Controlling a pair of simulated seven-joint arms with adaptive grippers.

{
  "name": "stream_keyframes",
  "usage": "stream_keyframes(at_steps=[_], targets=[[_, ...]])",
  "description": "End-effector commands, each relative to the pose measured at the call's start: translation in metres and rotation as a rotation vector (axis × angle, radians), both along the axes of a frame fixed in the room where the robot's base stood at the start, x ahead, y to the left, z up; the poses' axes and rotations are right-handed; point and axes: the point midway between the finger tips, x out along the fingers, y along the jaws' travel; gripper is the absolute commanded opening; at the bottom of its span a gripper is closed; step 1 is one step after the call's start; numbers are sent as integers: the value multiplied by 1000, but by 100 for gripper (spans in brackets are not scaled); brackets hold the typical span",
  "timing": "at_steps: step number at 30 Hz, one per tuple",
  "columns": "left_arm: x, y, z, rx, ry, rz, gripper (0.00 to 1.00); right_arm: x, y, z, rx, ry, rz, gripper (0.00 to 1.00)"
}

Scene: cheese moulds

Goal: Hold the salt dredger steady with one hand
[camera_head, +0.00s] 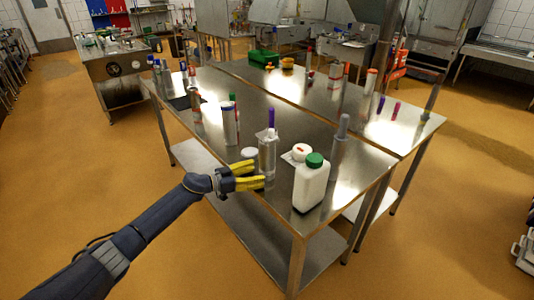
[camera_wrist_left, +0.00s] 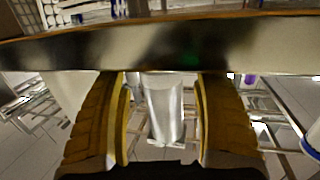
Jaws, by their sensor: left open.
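A shiny grey, partly see-through cylinder (camera_head: 267,158), which I take to be the salt dredger, stands upright near the front edge of the steel table. My left gripper (camera_head: 257,174) has its yellow fingers spread at the table's front edge, just left of the cylinder and pointing at it. In the left wrist view a silvery cylinder (camera_wrist_left: 163,112) appears between the two open fingers (camera_wrist_left: 161,85), with gaps on both sides. I cannot tell how deep it sits between them. My right gripper is not in view.
A white bottle with a green cap (camera_head: 311,184), a white tub with a red mark (camera_head: 299,152) and a tall grey bottle (camera_head: 340,145) stand to the right. A round white lid (camera_head: 250,153) and a white cylinder (camera_head: 229,126) stand behind left. The steel table (camera_head: 185,125) has bare room at left.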

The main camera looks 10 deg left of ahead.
Motion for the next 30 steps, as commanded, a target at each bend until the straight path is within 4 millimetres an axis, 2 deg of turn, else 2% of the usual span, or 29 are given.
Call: stream_keyframes(at_steps=[10,26,30], targets=[[16,-24,-3,0,0,0,68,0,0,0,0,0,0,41],[20,-29,-4,0,0,1,68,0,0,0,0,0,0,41],[20,-29,-4,0,0,1,54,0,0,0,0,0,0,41]])
